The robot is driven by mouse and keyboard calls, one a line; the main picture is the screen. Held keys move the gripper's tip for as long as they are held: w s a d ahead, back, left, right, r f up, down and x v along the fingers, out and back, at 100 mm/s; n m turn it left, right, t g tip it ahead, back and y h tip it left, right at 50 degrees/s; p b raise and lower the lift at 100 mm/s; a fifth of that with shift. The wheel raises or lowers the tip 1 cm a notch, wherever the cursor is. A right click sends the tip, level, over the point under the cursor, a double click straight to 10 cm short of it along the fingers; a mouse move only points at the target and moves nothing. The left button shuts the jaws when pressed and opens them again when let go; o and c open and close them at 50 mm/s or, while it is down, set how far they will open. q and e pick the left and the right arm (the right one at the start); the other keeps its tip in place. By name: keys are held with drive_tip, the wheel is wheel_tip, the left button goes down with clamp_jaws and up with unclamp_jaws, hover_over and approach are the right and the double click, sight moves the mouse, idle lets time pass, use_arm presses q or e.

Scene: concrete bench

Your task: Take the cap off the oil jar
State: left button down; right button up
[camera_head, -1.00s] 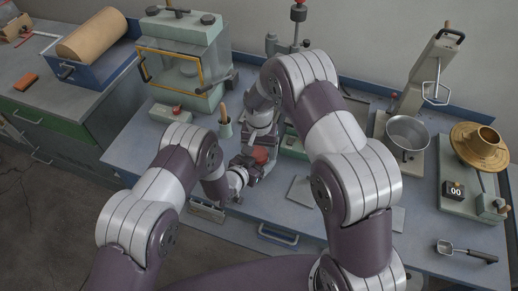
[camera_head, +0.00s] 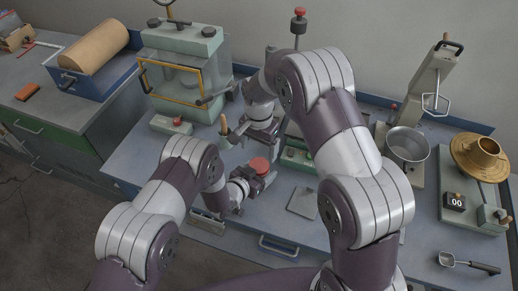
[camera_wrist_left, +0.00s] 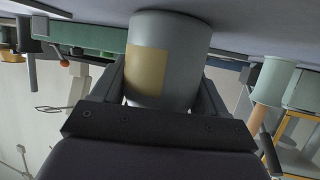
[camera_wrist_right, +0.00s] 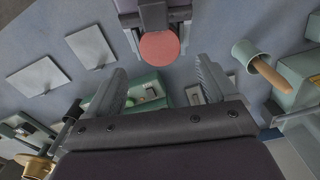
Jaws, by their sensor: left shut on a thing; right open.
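The oil jar is a grey-green cylinder (camera_wrist_left: 180,45) with a tan label in the left wrist view. Its round red cap (camera_head: 259,165) is on top and also shows in the right wrist view (camera_wrist_right: 159,46). My left gripper (camera_head: 257,179) is shut around the jar's body, with one finger on each side of it (camera_wrist_left: 165,80). I cannot tell whether the jar's base touches the bench. My right gripper (camera_wrist_right: 162,78) is open and empty, with the cap beyond its fingertips and apart from them. In the head view it is behind the cap, partly hidden by my arm.
A green cup with a wooden-handled tool (camera_wrist_right: 245,52) stands close to the jar. A glass-fronted cabinet (camera_head: 180,65) is behind it on the left. Flat grey plates (camera_wrist_right: 90,45) lie on the bench to the right. A metal bowl (camera_head: 407,145) is farther right.

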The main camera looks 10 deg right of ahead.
sight(259, 165)
drive_tip(key=shift+r+m, duration=0.35)
drive_tip(key=shift+m, duration=0.45)
drive_tip(key=shift+s+f, duration=0.1)
drive_tip(key=shift+f, duration=0.15)
drive_tip(key=shift+m, duration=0.3)
wheel_tip(259, 165, down, 7)
drive_tip(key=shift+f, duration=0.1)
drive_tip(key=c, duration=1.1)
use_arm(q)
drive_tip(key=shift+a, duration=0.1)
use_arm(e)
drive_tip(key=n, duration=0.6)
drive_tip(key=shift+n, duration=0.4)
drive_tip(key=shift+d, duration=0.1)
use_arm(q)
drive_tip(key=shift+w, duration=0.1)
use_arm(e)
drive_tip(key=o, duration=1)
drive_tip(key=shift+o, duration=0.8)
